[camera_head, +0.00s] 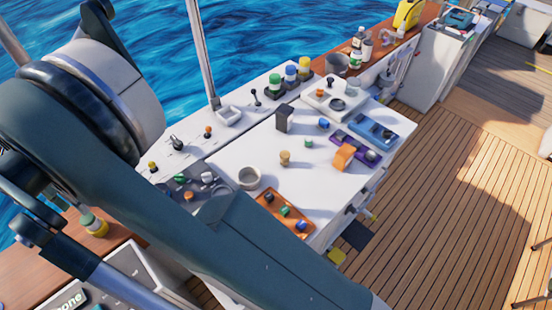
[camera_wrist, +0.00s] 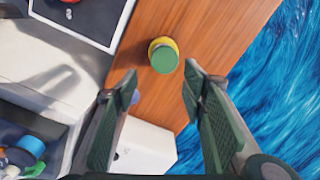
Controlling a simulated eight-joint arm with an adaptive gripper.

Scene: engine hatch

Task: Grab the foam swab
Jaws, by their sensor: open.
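A short round piece with a green top and a yellow lower part (camera_wrist: 164,57) stands on the brown wooden ledge in the wrist view. It looks like the green-and-yellow piece (camera_head: 94,225) at the lower left in the head view. I cannot tell for sure whether it is the foam swab. My gripper (camera_wrist: 160,80) is open, with its fingers apart and nothing between them. The piece lies just beyond the fingertips, roughly in line with the gap. The head view does not show my gripper's fingers.
A white worktop (camera_head: 228,165) holds an orange tray (camera_head: 270,202), a grey cup (camera_head: 248,178) and several small pieces. The wooden ledge (camera_wrist: 215,28) borders open water (camera_wrist: 280,85). A dark panel (camera_wrist: 85,15) lies left of the green-topped piece. A bin with coloured pieces (camera_wrist: 30,148) sits lower left.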

